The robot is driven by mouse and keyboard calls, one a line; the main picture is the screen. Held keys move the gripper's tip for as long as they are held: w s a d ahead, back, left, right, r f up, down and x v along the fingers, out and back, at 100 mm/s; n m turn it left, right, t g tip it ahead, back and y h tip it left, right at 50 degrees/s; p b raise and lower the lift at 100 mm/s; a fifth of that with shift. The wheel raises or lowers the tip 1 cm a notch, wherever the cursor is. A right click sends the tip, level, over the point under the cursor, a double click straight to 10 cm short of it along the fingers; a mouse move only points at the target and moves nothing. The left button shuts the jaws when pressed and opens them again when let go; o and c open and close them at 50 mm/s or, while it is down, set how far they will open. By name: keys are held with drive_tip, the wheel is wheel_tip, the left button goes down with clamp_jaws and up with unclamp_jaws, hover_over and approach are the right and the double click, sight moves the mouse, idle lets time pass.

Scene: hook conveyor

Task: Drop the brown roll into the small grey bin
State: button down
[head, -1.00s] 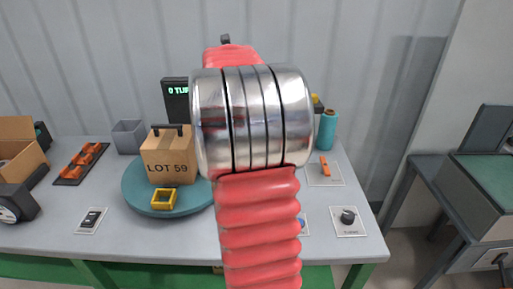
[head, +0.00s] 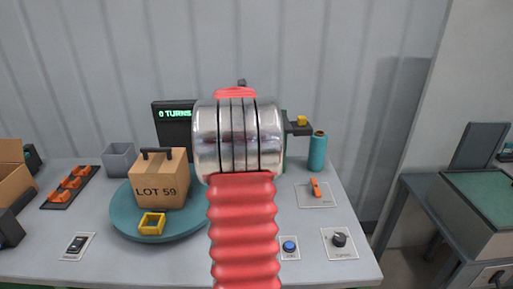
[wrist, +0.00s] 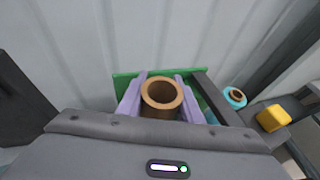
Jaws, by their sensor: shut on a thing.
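The brown roll (wrist: 161,106) is a short hollow tube, seen from above through its open end in the wrist view. My gripper (wrist: 161,84) has its purple fingers on either side of the roll and is shut on it. In the head view my silver and red arm hides the gripper and the roll. The small grey bin (head: 118,159) stands at the back left of the table, left of the carton. It is open at the top and looks empty; it does not show in the wrist view.
A carton marked LOT 59 (head: 160,185) and a yellow square ring (head: 152,224) sit on a teal turntable (head: 195,226). Behind stands a display (head: 172,125) reading 0 TURNS. A teal spool (head: 317,153) stands at the right. Orange parts (head: 70,183) lie at the left.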

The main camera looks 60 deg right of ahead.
drive_tip(key=shift+f, duration=2.45)
drive_tip(key=shift+f, duration=2.05)
drive_tip(key=c, duration=1.3)
unclamp_jaws()
drive_tip(key=shift+o, duration=0.2)
drive_tip(key=v, duration=1.3)
drive_tip(key=shift+a, duration=0.4)
drive_tip(key=shift+r, duration=0.15)
